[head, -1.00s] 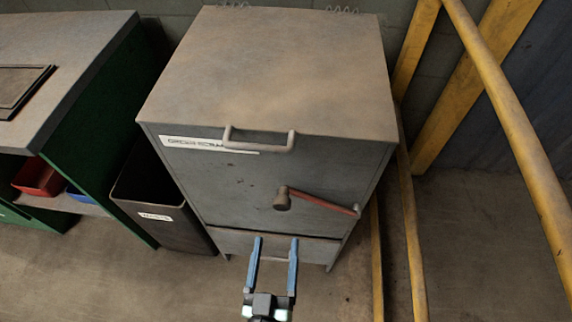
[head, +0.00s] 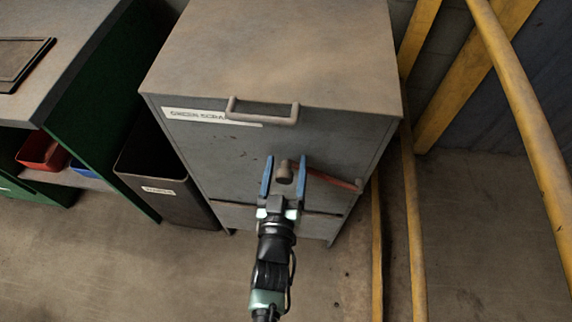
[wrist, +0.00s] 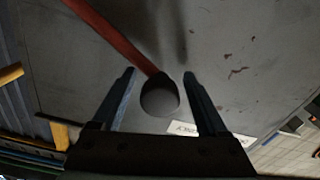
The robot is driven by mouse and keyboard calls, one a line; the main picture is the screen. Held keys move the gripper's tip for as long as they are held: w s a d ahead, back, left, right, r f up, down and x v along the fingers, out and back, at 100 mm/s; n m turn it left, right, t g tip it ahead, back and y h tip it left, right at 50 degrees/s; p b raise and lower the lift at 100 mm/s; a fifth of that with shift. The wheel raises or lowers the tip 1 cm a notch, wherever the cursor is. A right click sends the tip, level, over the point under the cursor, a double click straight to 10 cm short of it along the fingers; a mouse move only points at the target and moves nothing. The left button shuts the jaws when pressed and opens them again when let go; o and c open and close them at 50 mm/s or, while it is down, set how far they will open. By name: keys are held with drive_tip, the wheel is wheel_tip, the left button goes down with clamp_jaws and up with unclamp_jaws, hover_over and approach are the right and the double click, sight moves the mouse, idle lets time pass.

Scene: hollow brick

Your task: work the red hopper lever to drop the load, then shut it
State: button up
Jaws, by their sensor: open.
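The red hopper lever (head: 332,180) lies across the front of the grey hopper cabinet (head: 330,140), nearly level and sloping slightly down to the right. Its left end carries a round brown knob (head: 284,174). My gripper (head: 286,162) is open, with its blue fingers on either side of the knob. In the wrist view the dark knob (wrist: 160,96) sits between the fingers (wrist: 159,72), with a gap on both sides, and the red bar (wrist: 112,36) runs up and left from it. My gripper hides part of the lower front panel.
A bar handle (head: 264,116) sticks out above the lever, beside a white label (head: 195,115). A dark bin (head: 160,192) and a green-sided bench (head: 100,120) stand to the left. Yellow rails (head: 520,100) stand to the right. Floor in front is clear.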

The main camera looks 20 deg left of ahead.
drive_tip(key=c, duration=1.2)
clamp_jaws()
drive_tip(key=shift+s+a+f, duration=0.1)
drive_tip(key=shift+a+f, duration=0.05)
drive_tip(key=shift+f, duration=0.05)
